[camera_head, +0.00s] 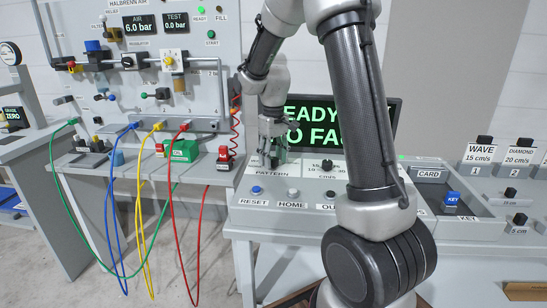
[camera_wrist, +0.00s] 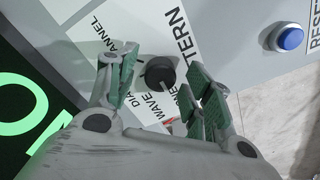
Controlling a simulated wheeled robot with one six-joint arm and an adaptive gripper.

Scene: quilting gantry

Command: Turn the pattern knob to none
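The pattern knob (camera_wrist: 160,72) is a round black knob on a white label plate in the wrist view. The plate reads PATTERN, with the words CHANNEL, WAVE and a partly covered DIA around the knob. My gripper (camera_wrist: 158,66) is open, with one green-padded finger on each side of the knob. I cannot tell whether either finger touches it. In the head view my gripper (camera_head: 272,138) points down over the PATTERN label and mostly hides the knob.
A blue RESET button (camera_wrist: 289,38) lies beside the knob plate. The green-lettered display (camera_head: 390,118) stands right behind the knob area. HOME button (camera_head: 293,193) and a second knob (camera_head: 327,165) are close by. Coloured hoses (camera_head: 157,205) hang at the left.

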